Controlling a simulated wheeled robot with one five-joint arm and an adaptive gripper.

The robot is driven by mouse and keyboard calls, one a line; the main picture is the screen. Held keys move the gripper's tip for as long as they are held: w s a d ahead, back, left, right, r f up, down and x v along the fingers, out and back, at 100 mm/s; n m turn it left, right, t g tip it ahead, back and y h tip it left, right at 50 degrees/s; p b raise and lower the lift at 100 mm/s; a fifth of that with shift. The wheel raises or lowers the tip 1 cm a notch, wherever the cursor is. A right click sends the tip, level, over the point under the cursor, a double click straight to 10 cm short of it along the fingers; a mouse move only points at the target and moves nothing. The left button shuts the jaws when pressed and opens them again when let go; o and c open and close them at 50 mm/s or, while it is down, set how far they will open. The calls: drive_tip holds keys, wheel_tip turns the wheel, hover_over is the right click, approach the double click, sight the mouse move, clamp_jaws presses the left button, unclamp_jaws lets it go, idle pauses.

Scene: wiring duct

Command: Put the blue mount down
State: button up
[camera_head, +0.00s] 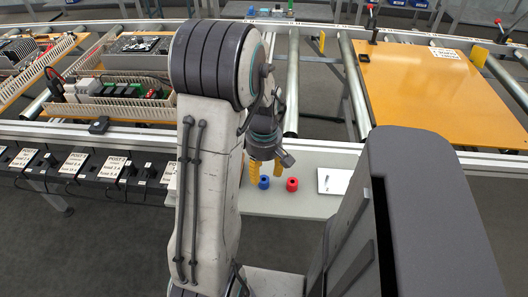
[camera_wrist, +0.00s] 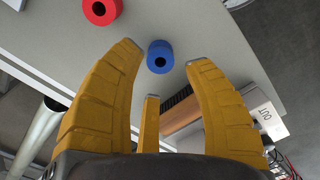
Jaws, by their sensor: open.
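The blue mount (camera_head: 264,182) is a small blue cylinder on the light grey shelf (camera_head: 310,206), left of the red mount (camera_head: 292,184). In the wrist view the blue mount (camera_wrist: 160,56) shows its dark centre hole, just beyond the fingertips and between them in the picture. The red mount (camera_wrist: 102,10) is at the upper left there. My gripper (camera_wrist: 165,58) has yellow fingers spread wide with nothing between them. In the head view my gripper (camera_head: 265,172) points down close to the blue mount, partly hidden by my arm. I cannot tell the exact gap to the mount.
A white sheet or tray (camera_head: 334,181) lies on the shelf to the right. Black labelled boxes (camera_head: 112,168) line the front at the left. An orange board (camera_head: 440,92) rests on the rollers at the right. A white labelled block (camera_wrist: 264,114) shows in the wrist view.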

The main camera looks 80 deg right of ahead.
wheel_tip(320, 180, up, 7)
drive_tip(key=w+a+r+n+h, duration=0.1)
drive_tip(key=w+a+r, duration=0.2)
drive_tip(key=w+a, duration=0.5)
drive_tip(key=w+a+r+n, duration=0.2)
drive_tip(key=w+a, duration=0.3)
drive_tip(key=w, duration=0.7)
drive_tip(key=w+a+r+n+t+y, duration=0.1)
drive_tip(key=a+n+t, duration=0.1)
drive_tip(key=a, duration=1.9)
drive_tip(key=shift+a+r+t, duration=0.15)
drive_tip(key=shift+a+t, duration=0.05)
drive_tip(key=shift+t, duration=0.3)
wheel_tip(320, 180, up, 8)
drive_tip(key=p, duration=0.7)
drive_tip(key=shift+d, duration=0.15)
